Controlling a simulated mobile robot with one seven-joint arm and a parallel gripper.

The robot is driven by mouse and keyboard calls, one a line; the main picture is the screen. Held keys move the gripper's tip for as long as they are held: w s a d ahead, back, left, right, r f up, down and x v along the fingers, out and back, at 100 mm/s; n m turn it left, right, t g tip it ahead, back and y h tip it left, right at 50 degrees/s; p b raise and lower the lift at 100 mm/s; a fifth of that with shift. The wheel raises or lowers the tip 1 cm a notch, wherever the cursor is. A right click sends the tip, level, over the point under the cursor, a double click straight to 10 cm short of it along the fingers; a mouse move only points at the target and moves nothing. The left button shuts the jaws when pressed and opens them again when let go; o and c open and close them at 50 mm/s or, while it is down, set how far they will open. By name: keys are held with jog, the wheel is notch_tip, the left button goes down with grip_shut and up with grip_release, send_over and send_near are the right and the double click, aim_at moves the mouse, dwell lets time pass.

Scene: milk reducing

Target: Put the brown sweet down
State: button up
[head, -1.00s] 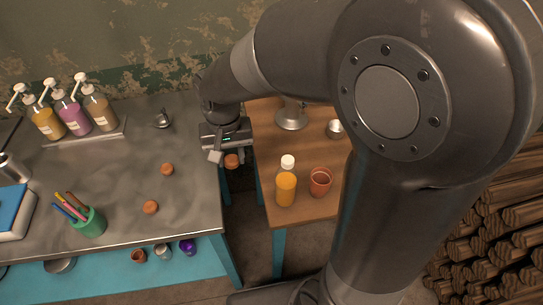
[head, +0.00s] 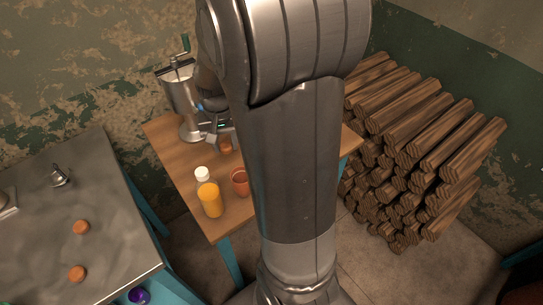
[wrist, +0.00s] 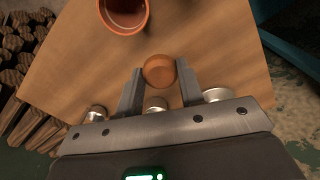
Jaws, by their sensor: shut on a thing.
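The brown sweet (wrist: 159,71) is round and orange-brown, held between the two fingers of my gripper (wrist: 159,82) in the wrist view. In the head view my gripper (head: 219,143) is over the wooden table (head: 165,140), with the sweet (head: 226,147) at its tips. The wood lies below the sweet; I cannot tell whether they touch. Two similar sweets lie on the grey metal table, one farther back (head: 81,227) and one nearer (head: 77,273).
A terracotta cup (head: 240,183) and an orange bottle (head: 209,198) with a white cap stand near the sweet. A metal machine (head: 182,105) stands at the back left of the wooden table. Small metal vessels (wrist: 96,113) show near my gripper. Stacked logs (head: 420,150) lie right.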

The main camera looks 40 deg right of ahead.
jog(key=s+d+f+m, duration=0.1)
jog(key=s+d+m, duration=0.15)
jog(key=d, duration=0.65)
send_over(226, 165)
jog(key=shift+n, duration=0.25)
notch_tip(226, 165, down, 7)
jog(key=shift+f, duration=2.2)
jog(key=shift+f, duration=0.2)
jog(key=o, duration=1)
jog(key=shift+c, duration=0.2)
jog(key=shift+r, duration=0.1)
